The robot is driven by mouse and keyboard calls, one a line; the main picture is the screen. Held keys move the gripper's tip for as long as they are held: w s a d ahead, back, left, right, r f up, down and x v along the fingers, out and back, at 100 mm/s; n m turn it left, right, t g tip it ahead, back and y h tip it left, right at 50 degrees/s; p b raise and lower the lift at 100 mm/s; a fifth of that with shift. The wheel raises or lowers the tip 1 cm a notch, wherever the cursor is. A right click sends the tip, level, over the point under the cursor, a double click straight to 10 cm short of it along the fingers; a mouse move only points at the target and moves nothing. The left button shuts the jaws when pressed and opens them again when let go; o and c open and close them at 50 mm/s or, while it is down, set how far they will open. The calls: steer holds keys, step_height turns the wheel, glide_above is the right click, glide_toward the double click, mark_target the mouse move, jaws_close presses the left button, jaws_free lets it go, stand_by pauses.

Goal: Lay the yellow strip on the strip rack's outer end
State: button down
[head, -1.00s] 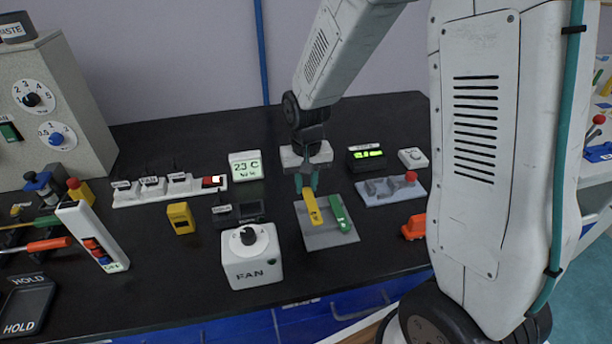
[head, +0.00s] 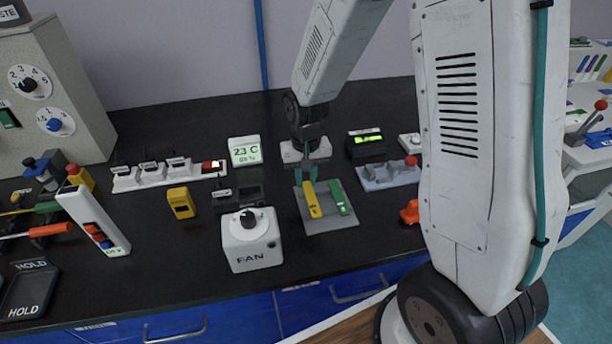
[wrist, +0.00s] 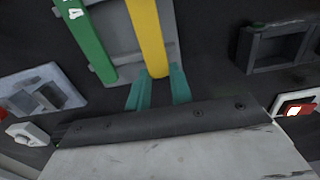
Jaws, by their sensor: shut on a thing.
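The yellow strip (head: 311,199) lies along the left part of a grey plate (head: 327,223) on the black bench, next to a green strip (head: 342,197). My gripper (head: 307,183) is shut on the far end of the yellow strip. In the wrist view the teal fingers (wrist: 157,92) stand on both sides of the strip's near end (wrist: 149,42). The green strip (wrist: 82,42) lies beside it, apart from the fingers. I cannot tell whether the yellow strip is lifted off the plate. No rack is clearly identifiable by a label.
A white FAN box (head: 251,252) stands just left of the plate. A grey block with a red knob (head: 390,174) and an orange object (head: 409,212) are to the right. A shelf at the far right holds coloured strips (head: 588,64). Bare bench lies between the plate and front edge.

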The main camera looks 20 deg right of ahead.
steer(key=shift+f, duration=0.55)
steer(key=c, duration=1.2)
jaws_free()
steer(key=shift+o, duration=0.2)
step_height(320, 180, up, 8)
steer(key=shift+f, duration=0.1)
steer(key=shift+s, duration=0.1)
